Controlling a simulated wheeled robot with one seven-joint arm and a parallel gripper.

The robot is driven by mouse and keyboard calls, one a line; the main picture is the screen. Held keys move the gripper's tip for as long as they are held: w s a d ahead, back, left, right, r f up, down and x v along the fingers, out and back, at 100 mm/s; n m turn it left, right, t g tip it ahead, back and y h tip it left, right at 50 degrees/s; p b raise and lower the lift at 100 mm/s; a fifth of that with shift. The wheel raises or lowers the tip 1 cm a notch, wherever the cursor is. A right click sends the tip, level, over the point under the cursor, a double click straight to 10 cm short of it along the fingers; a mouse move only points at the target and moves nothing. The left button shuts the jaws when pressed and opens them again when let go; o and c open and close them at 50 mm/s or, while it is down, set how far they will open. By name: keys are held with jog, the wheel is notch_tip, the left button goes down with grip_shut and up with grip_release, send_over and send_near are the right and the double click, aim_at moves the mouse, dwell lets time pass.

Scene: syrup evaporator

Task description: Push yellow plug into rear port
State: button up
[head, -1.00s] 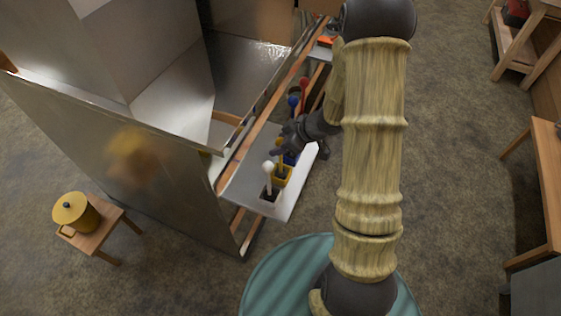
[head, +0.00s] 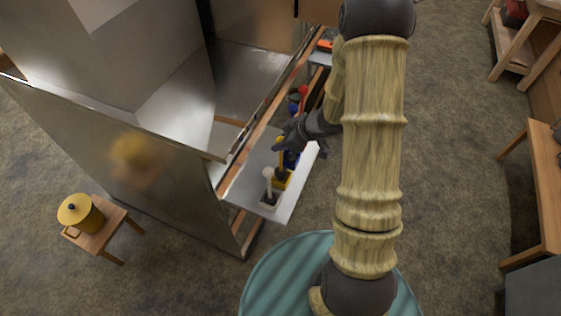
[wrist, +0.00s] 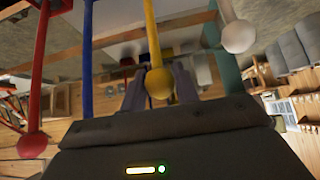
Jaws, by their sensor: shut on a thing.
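The yellow plug (wrist: 153,45) is an upright rod with a round yellow knob, seen in the wrist view between my gripper's fingers (wrist: 160,88). In the head view my gripper (head: 284,143) is at the yellow plug's top (head: 279,141), above the yellow block (head: 283,180) on the pale shelf. The gripper is shut on the yellow plug. The rear port is not clearly seen; my gripper and arm cover part of the shelf.
A white plug (head: 268,173) stands in front, with blue (head: 294,108) and red (head: 303,89) knobs behind. The metal evaporator (head: 180,150) borders the shelf (head: 250,181) on the left. A yellow pot (head: 80,213) sits on a stool.

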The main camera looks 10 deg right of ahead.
jog(key=shift+r+p, duration=1.75)
